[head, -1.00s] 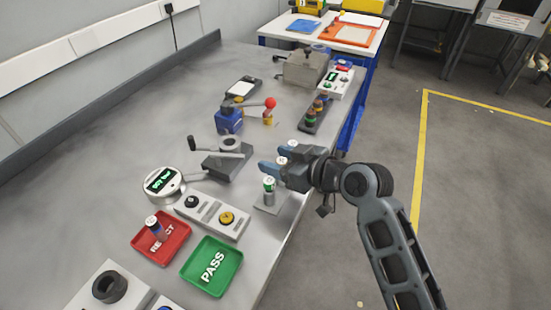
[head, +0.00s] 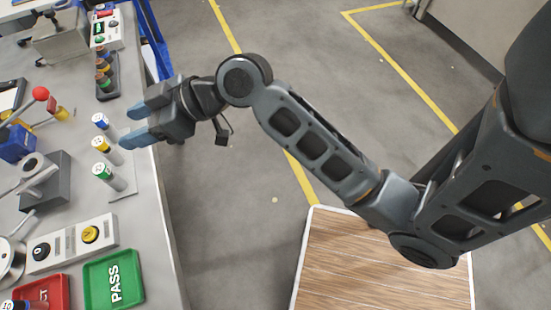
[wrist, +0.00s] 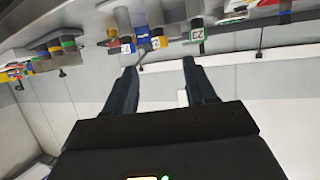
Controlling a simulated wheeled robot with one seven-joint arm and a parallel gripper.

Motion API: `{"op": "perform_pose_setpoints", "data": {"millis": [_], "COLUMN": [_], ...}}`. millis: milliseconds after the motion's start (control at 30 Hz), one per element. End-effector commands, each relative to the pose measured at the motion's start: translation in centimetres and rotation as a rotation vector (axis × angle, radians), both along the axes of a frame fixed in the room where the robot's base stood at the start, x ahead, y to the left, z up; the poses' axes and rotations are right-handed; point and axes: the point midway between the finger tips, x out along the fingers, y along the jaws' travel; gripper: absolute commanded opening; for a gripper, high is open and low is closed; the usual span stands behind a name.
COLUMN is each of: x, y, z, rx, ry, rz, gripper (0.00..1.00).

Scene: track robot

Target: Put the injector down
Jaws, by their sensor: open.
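Three injectors stand upright in a row on a small plate (head: 124,189) near the bench's right edge: one with a blue band (head: 102,123), one with a yellow band (head: 105,147) and one with a green band (head: 107,174). My gripper (head: 128,125) is open and empty, just right of the row, its fingers pointing towards the blue and yellow injectors. A gap shows between the fingertips and the injectors. The wrist view shows the scene upside down, with the green-banded injector marked 23 (wrist: 196,33) beyond the open fingers.
A rack (head: 106,88) with several banded parts stands behind the row. The green PASS tray (head: 113,280) and the red tray (head: 42,292), with an injector (head: 14,305) at it, lie in front. A lever fixture (head: 45,185) stands left. Open floor lies right of the bench.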

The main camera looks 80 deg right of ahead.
Motion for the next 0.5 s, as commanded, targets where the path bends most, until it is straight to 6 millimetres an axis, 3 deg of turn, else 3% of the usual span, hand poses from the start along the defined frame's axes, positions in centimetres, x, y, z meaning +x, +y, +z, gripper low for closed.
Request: {"op": "perform_pose_setpoints", "data": {"millis": [167, 300, 500], "x": [-2.8, -7.2, -14.1], "y": [0.2, 0.3, 0.5], "z": [-2.6, -5.2, -6.6], "rx": [0.009, 0.01, -0.002], "ry": [0.033, 0.055, 0.042], "rz": [-0.081, -0.191, -0.315], "gripper": [0.55, 0.55, 0.55]}}
